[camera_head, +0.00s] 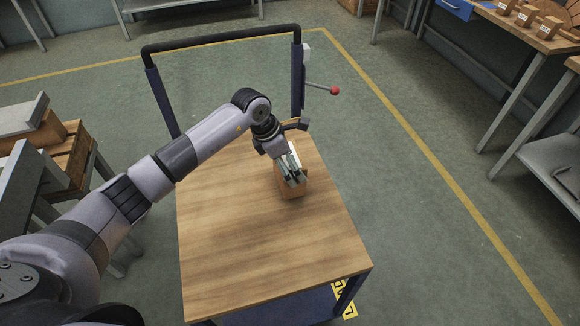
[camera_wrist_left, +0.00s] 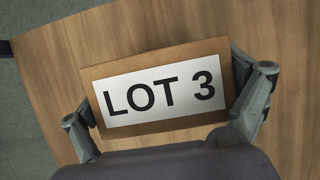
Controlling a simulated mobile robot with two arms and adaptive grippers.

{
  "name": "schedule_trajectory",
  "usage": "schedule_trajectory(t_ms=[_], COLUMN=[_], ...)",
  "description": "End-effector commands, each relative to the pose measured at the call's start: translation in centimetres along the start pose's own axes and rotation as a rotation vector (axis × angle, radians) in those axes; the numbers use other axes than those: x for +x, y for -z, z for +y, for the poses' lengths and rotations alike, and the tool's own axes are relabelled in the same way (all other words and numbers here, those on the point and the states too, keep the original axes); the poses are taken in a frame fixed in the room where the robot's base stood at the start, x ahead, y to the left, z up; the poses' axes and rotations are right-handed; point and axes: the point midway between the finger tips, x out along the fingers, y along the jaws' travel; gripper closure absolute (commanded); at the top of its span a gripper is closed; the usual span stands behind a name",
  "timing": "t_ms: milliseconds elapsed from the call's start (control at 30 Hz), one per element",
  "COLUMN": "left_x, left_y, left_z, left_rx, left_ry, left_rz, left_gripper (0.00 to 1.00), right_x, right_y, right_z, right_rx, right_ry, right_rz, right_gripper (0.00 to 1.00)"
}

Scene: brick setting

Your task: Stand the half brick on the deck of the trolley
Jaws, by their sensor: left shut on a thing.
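The half brick is a tan-brown block with a white "LOT 3" label on its upper face, best seen in the left wrist view (camera_wrist_left: 160,138). In the head view the half brick (camera_head: 292,191) is at the wooden deck (camera_head: 240,240) of the trolley, right of the deck's middle, partly hidden by the gripper. My left gripper (camera_head: 291,178) is shut on it from above, one finger at each short end. The brick looks upright and at or very near the deck; I cannot tell whether it touches. My right gripper is not in view.
The trolley's black push handle (camera_head: 220,37) rises at the deck's far edge, with a red-knobbed lever (camera_head: 334,91) at its right post. A wooden crate (camera_head: 72,158) stands on the left. A workbench (camera_head: 520,35) with small blocks is at upper right. The deck around the brick is clear.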

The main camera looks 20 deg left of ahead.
Motion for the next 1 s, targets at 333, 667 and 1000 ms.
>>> schedule_trajectory(t_ms=[333,667,1000], left_x=[2.0,2.3,1.7], left_y=[0.8,1.0,0.9], left_z=[0.1,0.0,0.1], left_rx=[0.001,0.000,0.000], left_ry=[-0.002,0.000,-0.003], left_rz=[-0.003,0.001,0.000], left_gripper=[0.58,0.00,0.00], right_x=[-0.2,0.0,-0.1], right_y=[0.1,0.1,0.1], right_z=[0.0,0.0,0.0], right_rx=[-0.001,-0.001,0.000], right_ry=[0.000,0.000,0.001], right_rz=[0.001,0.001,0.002], right_gripper=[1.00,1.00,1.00])
